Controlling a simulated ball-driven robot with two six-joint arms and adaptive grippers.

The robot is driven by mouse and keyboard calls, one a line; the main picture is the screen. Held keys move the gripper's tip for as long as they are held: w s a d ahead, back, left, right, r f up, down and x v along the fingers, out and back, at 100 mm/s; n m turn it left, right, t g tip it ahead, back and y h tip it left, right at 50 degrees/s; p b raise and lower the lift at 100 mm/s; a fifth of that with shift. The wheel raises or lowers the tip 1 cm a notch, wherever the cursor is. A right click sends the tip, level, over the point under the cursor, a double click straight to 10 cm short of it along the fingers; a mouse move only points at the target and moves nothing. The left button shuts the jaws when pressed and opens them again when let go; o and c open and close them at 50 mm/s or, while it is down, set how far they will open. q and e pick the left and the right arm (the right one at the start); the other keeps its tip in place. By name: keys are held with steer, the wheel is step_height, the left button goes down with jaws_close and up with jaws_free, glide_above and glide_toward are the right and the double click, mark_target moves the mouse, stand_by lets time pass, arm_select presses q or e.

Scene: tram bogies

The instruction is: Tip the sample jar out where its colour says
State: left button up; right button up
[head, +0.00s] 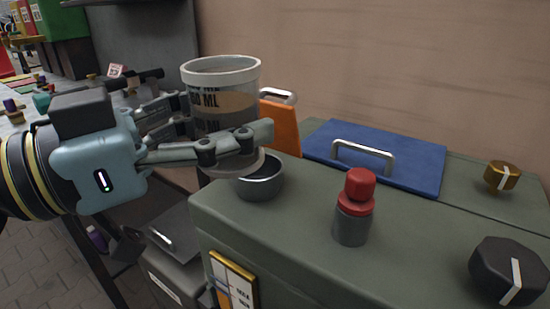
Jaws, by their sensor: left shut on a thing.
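The sample jar (222,100) is a clear cup with a pale rim and dark "ML" lettering; a tan band and a greyer part show through its wall. My left gripper (222,128) comes in from the left and is shut on the jar, holding it nearly upright. The jar appears above the left end of a green cabinet (310,222). A round metal cup (262,180) shows just below the jar, partly hidden by the gripper. An orange panel (281,128) with a handle is partly hidden behind the jar, and a blue lid (415,165) lies to its right.
A red-topped knob (356,195) stands up from the cabinet top. A brass knob (502,177) and a black knob (508,270) are at the right. A label card (232,282) hangs on the cabinet front. A cluttered bench is at the far left.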

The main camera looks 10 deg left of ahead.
arm_select(q)
steer(key=shift+w+d+f+b, duration=0.35)
steer(key=shift+w+f+b, duration=0.05)
steer(key=shift+f+b, duration=0.15)
steer(key=shift+s+a+f+b, duration=0.3)
steer(key=shift+f+b, duration=0.2)
steer(key=shift+f, duration=0.1)
step_height(320, 180, down, 9)
steer(key=b, duration=0.8)
steer(key=shift+w+f, duration=0.15)
steer(key=shift+w, duration=0.1)
steer(key=shift+d+g, duration=0.1)
steer(key=shift+g, duration=0.2)
